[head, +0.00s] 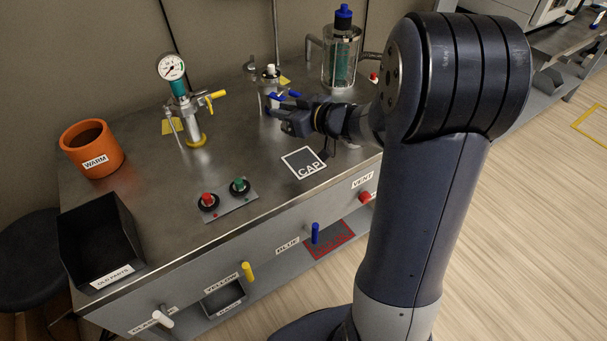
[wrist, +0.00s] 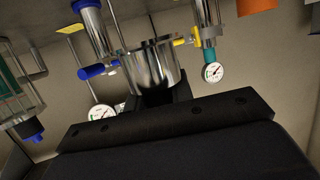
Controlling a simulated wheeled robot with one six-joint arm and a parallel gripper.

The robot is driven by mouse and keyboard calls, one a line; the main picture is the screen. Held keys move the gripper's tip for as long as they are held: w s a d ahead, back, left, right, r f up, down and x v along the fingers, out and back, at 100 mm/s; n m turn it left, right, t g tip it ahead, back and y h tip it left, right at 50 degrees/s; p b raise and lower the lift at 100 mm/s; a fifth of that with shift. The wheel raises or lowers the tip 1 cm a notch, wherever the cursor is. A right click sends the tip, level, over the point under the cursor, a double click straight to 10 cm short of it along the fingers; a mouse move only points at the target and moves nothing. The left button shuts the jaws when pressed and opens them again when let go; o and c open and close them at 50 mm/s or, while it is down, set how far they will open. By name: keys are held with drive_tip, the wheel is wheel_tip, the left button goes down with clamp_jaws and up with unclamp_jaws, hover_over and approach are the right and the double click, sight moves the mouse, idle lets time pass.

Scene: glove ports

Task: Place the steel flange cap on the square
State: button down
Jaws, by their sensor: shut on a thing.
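The square (head: 292,165) is a dark patch with a white border and the label CAP, flat on the bench top in the head view. My gripper (head: 284,117) is beside the steel fitting with the blue handle, behind the square. In the wrist view, which looks upside down, a shiny steel cylinder, the flange cap (wrist: 152,65), stands right at my jaws (wrist: 155,95), and they are shut on it. My gripper hides most of the cap in the head view. I cannot tell whether the cap touches the fitting.
The steel fitting (head: 269,77) has a blue handle. A gauge stand (head: 190,120) with a yellow handle is left of it, and a caged blue-topped vessel (head: 342,55) right. An orange WARM pot (head: 92,148), a black bin (head: 95,245) and a button box (head: 227,200) are on the bench.

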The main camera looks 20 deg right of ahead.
drive_tip(key=shift+n+g+y, duration=0.3)
drive_tip(key=shift+n+y, duration=0.2)
drive_tip(key=shift+y, duration=0.1)
drive_tip(key=f+b, duration=0.2)
drive_tip(key=f, duration=0.2)
drive_tip(key=d+f+b, duration=0.1)
drive_tip(key=f+b, duration=0.1)
drive_tip(key=f, duration=0.1)
drive_tip(key=s+d+f+b, duration=0.1)
drive_tip(key=f+b, duration=0.1)
drive_tip(key=f, duration=0.2)
drive_tip(key=shift+d+f+b, duration=0.25)
drive_tip(key=shift+f+b, duration=0.05)
drive_tip(key=shift+b, duration=0.1)
drive_tip(key=shift+f, duration=0.15)
drive_tip(key=c, duration=1.2)
unclamp_jaws()
drive_tip(key=shift+c, duration=0.2)
